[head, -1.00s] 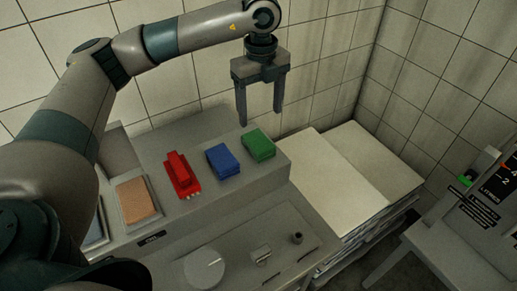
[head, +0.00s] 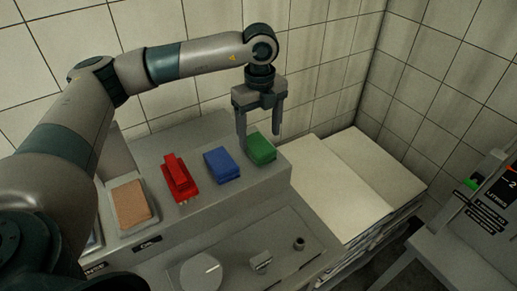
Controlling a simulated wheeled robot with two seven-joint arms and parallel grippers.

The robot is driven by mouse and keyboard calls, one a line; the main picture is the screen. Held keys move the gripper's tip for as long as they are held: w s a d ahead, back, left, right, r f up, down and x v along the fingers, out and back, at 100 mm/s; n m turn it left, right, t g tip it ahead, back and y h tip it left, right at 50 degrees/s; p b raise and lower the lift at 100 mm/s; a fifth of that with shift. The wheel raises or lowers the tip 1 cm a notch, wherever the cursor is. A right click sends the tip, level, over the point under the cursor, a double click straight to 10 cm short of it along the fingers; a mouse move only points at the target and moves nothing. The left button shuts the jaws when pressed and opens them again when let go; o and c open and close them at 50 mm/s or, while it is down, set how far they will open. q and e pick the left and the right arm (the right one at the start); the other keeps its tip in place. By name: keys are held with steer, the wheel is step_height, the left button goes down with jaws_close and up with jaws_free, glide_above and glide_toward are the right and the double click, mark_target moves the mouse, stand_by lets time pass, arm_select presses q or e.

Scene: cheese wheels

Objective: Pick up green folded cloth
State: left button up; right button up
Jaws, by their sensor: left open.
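The green folded cloth (head: 261,148) lies on the grey raised shelf in the head view, at the right end of a row of items. My left gripper (head: 260,142) points straight down with its two fingers apart. Its fingertips are at the cloth's far side in the picture, and the left finger reaches down close to the cloth's upper left edge. I cannot tell whether a finger touches the cloth. Nothing is held. My right gripper does not show.
Left of the green cloth are a blue folded cloth (head: 222,165), a red brush-like item (head: 179,178) and a tan pad in a tray (head: 132,203). A lower counter with a round white disc (head: 201,271) is in front. White stacked sheets (head: 335,195) stand to the right. A tiled wall is behind.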

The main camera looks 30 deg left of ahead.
mark_target(259, 144)
arm_select(q)
steer(key=f+b, duration=0.1)
steer(key=f, duration=0.3)
steer(key=shift+a+f, duration=0.1)
steer(key=shift+a, duration=0.1)
steer(key=c, duration=1.1)
